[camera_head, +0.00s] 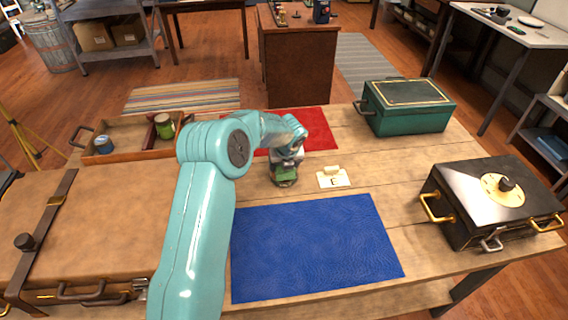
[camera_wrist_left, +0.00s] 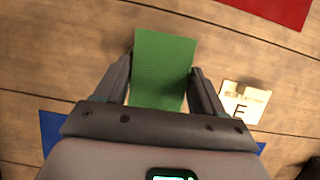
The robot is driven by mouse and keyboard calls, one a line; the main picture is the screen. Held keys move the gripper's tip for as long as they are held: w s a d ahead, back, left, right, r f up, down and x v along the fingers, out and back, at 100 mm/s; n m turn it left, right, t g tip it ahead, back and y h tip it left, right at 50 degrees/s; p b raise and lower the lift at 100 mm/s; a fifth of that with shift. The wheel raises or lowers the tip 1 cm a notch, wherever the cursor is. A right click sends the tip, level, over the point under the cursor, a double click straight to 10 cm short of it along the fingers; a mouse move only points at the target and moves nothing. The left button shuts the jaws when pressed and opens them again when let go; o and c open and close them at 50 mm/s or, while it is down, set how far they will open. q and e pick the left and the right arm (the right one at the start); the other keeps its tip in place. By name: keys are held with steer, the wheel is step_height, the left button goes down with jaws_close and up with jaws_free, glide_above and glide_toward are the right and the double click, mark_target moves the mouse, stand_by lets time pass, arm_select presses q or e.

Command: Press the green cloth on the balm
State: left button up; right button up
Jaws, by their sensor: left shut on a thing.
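The green cloth (camera_wrist_left: 163,70) is between the fingers of my left gripper (camera_wrist_left: 161,85), which is shut on it. In the head view, the cloth (camera_head: 285,173) shows under my left gripper (camera_head: 286,164), low over the wooden table beyond the blue mat. I cannot tell whether it touches the table. A small dark rounded shape shows at the cloth's lower edge; I cannot tell what it is. A green jar (camera_head: 164,127) and a small blue tin (camera_head: 104,145) are in the wooden tray at left; I cannot tell which thing is the balm. My right gripper is not in view.
A blue mat (camera_head: 315,245) lies in front and a red mat (camera_head: 318,130) behind. A green chest (camera_head: 408,112), a black box (camera_head: 470,210), a brown case (camera_head: 110,220) and the wooden tray (camera_head: 128,156) surround the middle.

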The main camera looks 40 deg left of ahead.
arm_select(q)
steer(key=shift+f, duration=0.5)
steer(key=shift+f, duration=0.1)
stand_by(1.7)
steer(key=shift+r+p, duration=0.65)
step_height(320, 180, up, 6)
steer(key=p, duration=0.5)
steer(key=shift+f, duration=0.1)
